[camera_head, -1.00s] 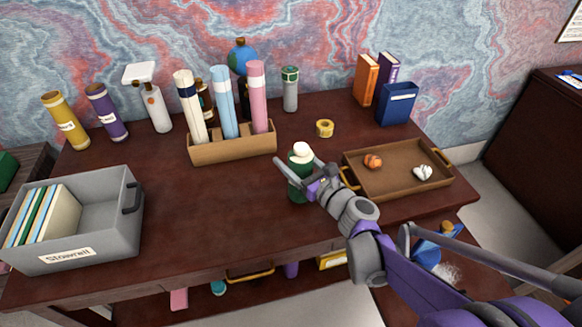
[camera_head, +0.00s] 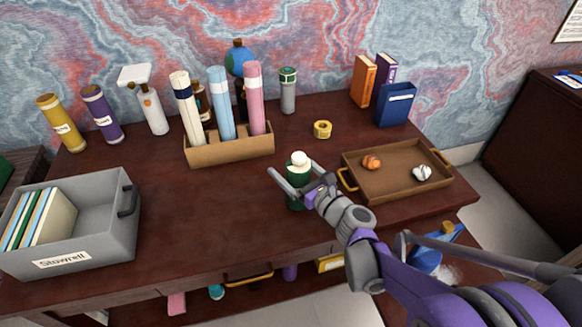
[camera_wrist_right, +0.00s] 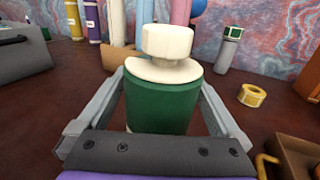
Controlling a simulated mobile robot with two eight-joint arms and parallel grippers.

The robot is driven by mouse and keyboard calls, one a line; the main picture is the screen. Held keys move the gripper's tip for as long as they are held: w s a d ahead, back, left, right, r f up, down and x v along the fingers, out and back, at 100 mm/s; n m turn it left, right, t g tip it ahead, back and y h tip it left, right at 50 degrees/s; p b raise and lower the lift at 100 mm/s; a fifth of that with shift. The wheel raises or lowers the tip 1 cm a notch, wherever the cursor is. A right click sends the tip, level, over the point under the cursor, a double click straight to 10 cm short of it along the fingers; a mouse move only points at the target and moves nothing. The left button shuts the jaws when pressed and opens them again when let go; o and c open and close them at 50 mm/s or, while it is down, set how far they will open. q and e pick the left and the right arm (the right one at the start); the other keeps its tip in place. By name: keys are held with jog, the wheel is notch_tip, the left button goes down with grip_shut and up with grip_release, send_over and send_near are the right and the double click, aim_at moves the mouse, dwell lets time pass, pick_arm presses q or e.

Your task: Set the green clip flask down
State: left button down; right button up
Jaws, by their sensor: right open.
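The green clip flask (camera_head: 298,180) has a dark green body and a cream top. It stands upright on the desk (camera_head: 230,205), between the brown holder and the wooden tray. In the right wrist view the flask (camera_wrist_right: 162,95) fills the middle. My right gripper (camera_head: 293,175) is open, its fingers on either side of the flask. In the right wrist view the gripper (camera_wrist_right: 160,120) shows a gap between each finger and the flask. The flask's base is hidden in the wrist view. My left gripper is not in view.
A wooden tray (camera_head: 395,192) with two small items is just right of the flask. A yellow tape roll (camera_head: 322,129) lies behind it. The brown holder (camera_head: 230,150) with rolled tubes stands at the back left. A grey bin (camera_head: 105,230) is at the left. Bare desk lies left of the flask.

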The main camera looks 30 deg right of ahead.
aim_at(307, 181)
jog(key=s, duration=0.4)
jog(key=s+d, duration=0.1)
jog(key=s, duration=0.1)
jog(key=shift+s+r, duration=0.1)
jog(key=shift+s, duration=0.6)
